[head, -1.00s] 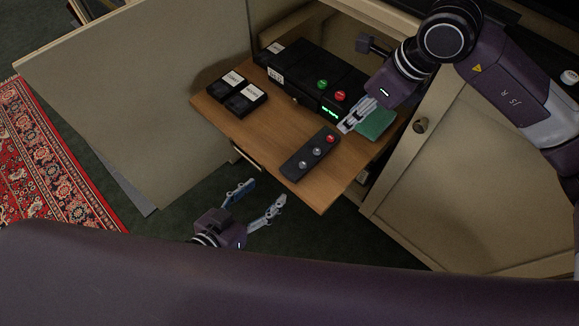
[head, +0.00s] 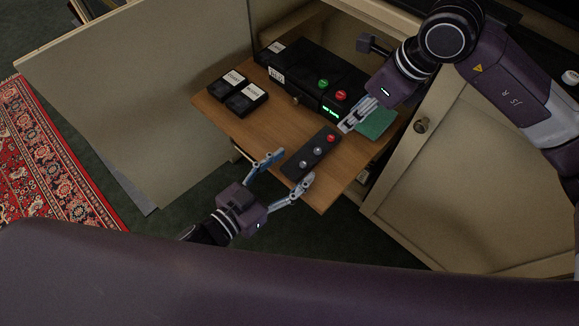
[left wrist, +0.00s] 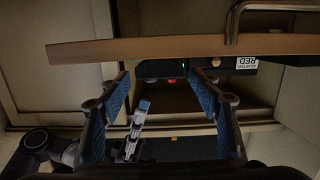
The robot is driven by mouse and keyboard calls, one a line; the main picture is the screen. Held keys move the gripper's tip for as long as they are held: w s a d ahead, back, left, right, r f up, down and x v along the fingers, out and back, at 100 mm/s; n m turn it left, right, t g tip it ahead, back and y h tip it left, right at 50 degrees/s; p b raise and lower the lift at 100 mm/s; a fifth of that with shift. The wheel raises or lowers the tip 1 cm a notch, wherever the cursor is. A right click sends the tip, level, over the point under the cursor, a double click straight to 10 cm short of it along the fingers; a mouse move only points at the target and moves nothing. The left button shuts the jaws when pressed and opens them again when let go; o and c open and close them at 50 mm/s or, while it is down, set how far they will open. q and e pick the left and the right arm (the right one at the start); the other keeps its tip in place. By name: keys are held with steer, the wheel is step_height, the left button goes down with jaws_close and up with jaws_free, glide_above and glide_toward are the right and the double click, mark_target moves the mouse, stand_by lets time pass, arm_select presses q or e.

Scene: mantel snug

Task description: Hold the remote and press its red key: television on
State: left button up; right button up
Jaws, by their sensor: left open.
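The dark remote (head: 306,161) lies on the wooden pull-out board, with its red key (head: 331,138) at the far end and grey keys nearer. My left gripper (head: 294,166) is open at the near end of the remote, its fingers spread to either side of that end. Whether they touch it I cannot tell.
The wooden board (head: 228,122) bears two labelled black cassettes (head: 247,98), a black box (head: 312,75) with green and red buttons and a lit green display, and a green pad (head: 378,122). Cabinet doors stand open on both sides. A handle (left wrist: 232,22) hangs on the board's front edge.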

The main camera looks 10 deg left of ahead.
mark_target(310, 153)
arm_select(q)
steer(key=x, duration=0.7)
steer(key=shift+w+d+f, duration=0.15)
steer(key=shift+w+d, duration=0.05)
steer(key=shift+w, duration=0.1)
steer(key=c, duration=1.2)
steer(key=shift+c, duration=0.6)
arm_select(e)
steer(key=shift+c, duration=0.4)
jaws_close()
